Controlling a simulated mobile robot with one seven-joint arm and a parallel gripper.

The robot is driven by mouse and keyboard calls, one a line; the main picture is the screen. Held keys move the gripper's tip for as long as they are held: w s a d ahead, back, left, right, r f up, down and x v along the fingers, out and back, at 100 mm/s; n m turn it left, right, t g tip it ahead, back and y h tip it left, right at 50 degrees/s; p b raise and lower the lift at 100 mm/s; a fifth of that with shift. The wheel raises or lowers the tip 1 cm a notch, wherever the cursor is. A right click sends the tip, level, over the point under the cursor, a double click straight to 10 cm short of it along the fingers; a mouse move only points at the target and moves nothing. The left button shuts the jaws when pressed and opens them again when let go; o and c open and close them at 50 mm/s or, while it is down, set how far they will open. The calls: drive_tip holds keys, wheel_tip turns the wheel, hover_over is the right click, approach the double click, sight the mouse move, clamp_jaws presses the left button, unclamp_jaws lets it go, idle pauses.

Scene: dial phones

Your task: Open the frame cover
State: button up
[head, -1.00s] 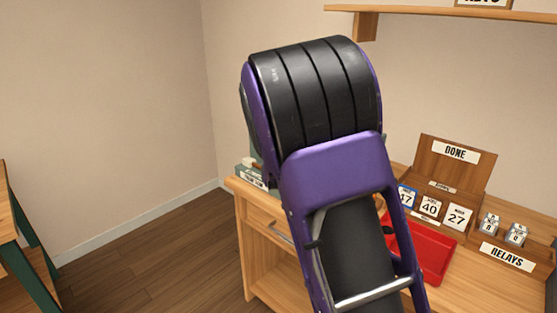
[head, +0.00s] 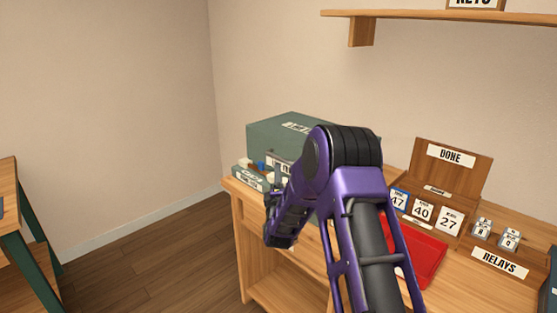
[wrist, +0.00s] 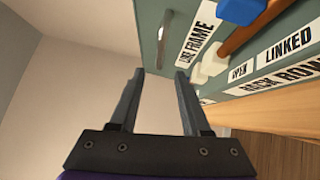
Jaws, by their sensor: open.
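The frame is a grey-green box (head: 280,133) at the back left of the desk, partly hidden behind my arm. In the wrist view its green face, with a "LINE FRAME" label (wrist: 197,32), fills the upper right. A small metal handle (wrist: 163,32) shows near that face's left edge. I cannot tell whether the cover is open. My gripper (wrist: 159,72) is open and empty, with its two fingers pointing toward the green face and its handle. In the head view the gripper is mostly hidden by my own forearm.
A blue knob (wrist: 240,8), a brown bar and "OPEN" and "LINKED" labels lie right of the fingers. A red tray (head: 425,250), a "DONE" box (head: 452,170) with number cards, and a "RELAYS" holder (head: 498,262) stand on the right. A shelf (head: 450,16) is overhead.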

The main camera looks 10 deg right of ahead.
sight(278, 159)
drive_tip(key=x, duration=1)
drive_tip(key=shift+w, duration=0.3)
clamp_jaws()
idle(1.0)
